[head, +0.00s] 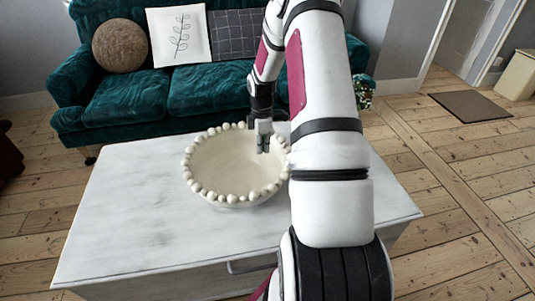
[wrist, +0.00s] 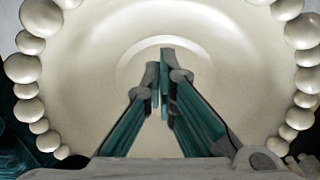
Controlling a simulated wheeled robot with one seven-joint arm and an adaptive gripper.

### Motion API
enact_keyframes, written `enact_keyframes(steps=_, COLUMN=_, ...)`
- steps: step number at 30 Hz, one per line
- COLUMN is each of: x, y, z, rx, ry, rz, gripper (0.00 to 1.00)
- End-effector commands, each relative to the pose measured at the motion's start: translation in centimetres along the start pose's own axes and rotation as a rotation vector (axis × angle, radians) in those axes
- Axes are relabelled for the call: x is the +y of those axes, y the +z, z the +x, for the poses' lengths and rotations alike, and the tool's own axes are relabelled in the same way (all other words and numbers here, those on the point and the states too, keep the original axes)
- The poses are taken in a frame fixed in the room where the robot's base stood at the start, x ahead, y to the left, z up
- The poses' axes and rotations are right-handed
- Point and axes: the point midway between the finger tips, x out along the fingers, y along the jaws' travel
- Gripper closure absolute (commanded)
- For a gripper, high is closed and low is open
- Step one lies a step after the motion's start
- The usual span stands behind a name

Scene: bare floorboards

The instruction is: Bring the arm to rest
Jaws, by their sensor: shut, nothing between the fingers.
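My gripper (head: 263,143) is above the right part of a cream bowl with a beaded rim (head: 205,190) in the head view. In the wrist view my gripper (wrist: 161,75) points down over the bowl (wrist: 95,60), its two fingers close together with nothing between them. The inside of the bowl looks empty where it shows. My arm hides part of the bowl's right side in the head view. I cannot tell how far the fingertips are from the bowl's bottom.
The bowl stands on a whitewashed table (head: 120,220). Behind it is a green velvet sofa (head: 120,100) with a round cushion (head: 120,46) and square cushions. A plant (head: 363,92) stands by the sofa. The floorboards (head: 450,200) to the right are clear up to a dark mat (head: 470,105).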

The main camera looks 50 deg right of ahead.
Motion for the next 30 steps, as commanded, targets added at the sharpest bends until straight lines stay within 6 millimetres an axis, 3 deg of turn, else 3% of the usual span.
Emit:
enact_keyframes(steps=3, x=0.0, y=0.1, z=-2.4, rx=-0.001, ry=0.001, rz=0.002, gripper=1.00)
enact_keyframes(steps=7, x=0.0, y=0.1, z=-3.9, rx=0.000, ry=0.002, rz=0.002, gripper=1.00)
enact_keyframes(steps=22, x=-0.2, y=-0.4, z=-5.6, rx=-0.005, ry=0.003, rz=0.009, gripper=1.00)
enact_keyframes(steps=26, x=-1.4, y=-2.1, z=-9.1, rx=-0.026, ry=0.011, rz=0.051, gripper=1.00)
enact_keyframes(steps=30, x=-4.3, y=-4.7, z=-14.6, rx=-0.055, ry=0.027, rz=0.139, gripper=1.00)
